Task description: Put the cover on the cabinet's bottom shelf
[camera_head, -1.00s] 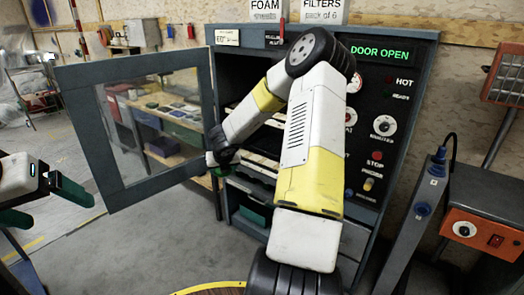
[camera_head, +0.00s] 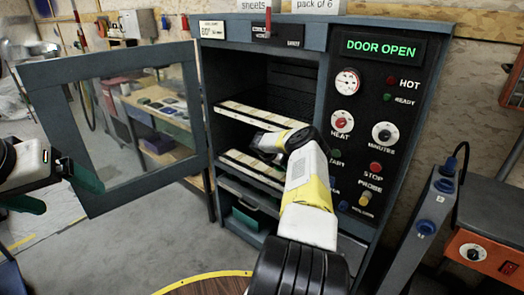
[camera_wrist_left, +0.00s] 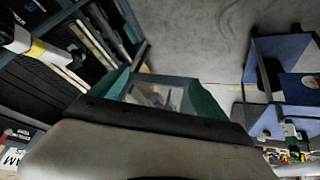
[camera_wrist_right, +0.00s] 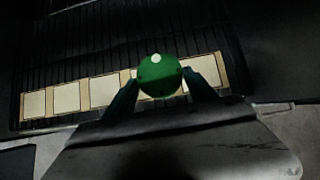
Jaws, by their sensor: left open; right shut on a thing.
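The cabinet (camera_head: 319,60) stands ahead with its glass door (camera_head: 30,85) swung open to the left. Inside are an upper shelf (camera_head: 262,116) and a lower shelf (camera_head: 240,162), both slatted with pale strips along the front. My right arm reaches into the opening between them; its fingers are hidden in the head view. In the right wrist view my right gripper (camera_wrist_right: 163,84) is shut on a round green cover (camera_wrist_right: 160,70) with a white dot, above a dark slatted shelf (camera_wrist_right: 110,84). My left gripper (camera_head: 58,190) is open and empty at the left, outside the door.
The control panel (camera_head: 375,120) reads DOOR OPEN. A compartment below the oven opening holds a green box (camera_head: 246,218). An orange unit (camera_head: 485,255) and a blue-grey post (camera_head: 420,225) stand at the right. A table with goods shows through the door glass.

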